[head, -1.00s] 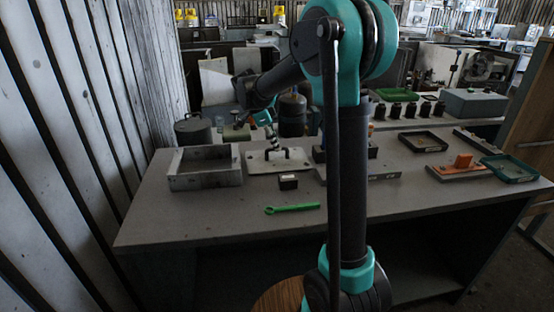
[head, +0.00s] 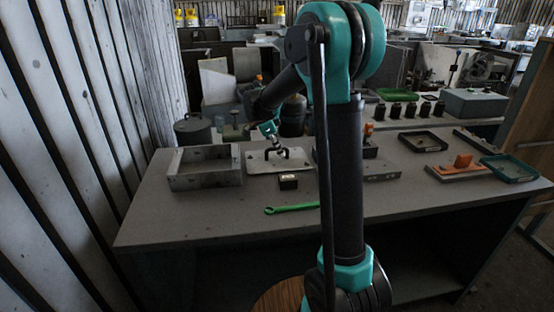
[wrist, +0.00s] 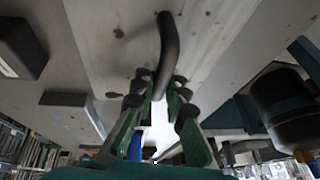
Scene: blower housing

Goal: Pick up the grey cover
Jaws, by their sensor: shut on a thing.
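The grey cover (head: 258,166) is a flat light-grey plate with a black arched handle (head: 291,150) on top. It lies on the bench to the right of the open grey housing (head: 205,181). My gripper (head: 279,150) is at the handle, coming down from above. In the wrist view the cover (wrist: 105,35) fills the upper middle, and my gripper (wrist: 161,88) has its fingers closed about the black handle (wrist: 168,45). The cover looks flat on the bench. The exact finger contact is partly hidden in the head view.
A small black block (head: 288,182) stands just in front of the cover. A green wrench (head: 291,208) lies nearer the front edge. To the right are an orange-handled tool (head: 462,166) and dark trays (head: 422,141). The front left of the bench (head: 190,220) is clear.

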